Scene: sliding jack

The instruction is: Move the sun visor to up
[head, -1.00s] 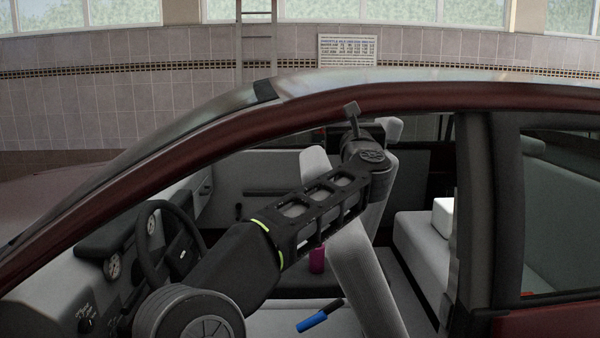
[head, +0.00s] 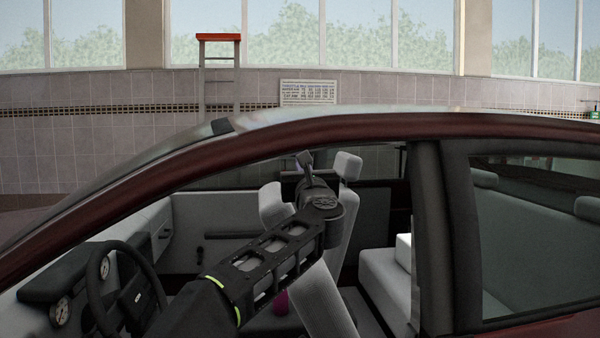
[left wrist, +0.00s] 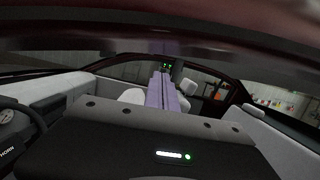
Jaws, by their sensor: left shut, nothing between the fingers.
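I cannot pick out the sun visor for certain in the head view; the area behind the windscreen's top edge is hidden by the car's roof rail (head: 330,130). In the left wrist view a blurred grey band runs across under the roof, close above my gripper; I cannot tell if it is the visor or the roof lining. My left gripper (head: 305,160) is inside the car, below the roof rail and near the front seat headrest. Its fingers, pointing away from the camera in the left wrist view (left wrist: 165,84), are shut and empty. My right gripper is not in view.
The steering wheel (head: 122,293) and dashboard gauges are at the lower left. The front seat's headrest (head: 348,166) stands just right of my gripper. The door pillar (head: 428,240) bounds the opening on the right. A magenta object (head: 281,303) shows partly behind my arm.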

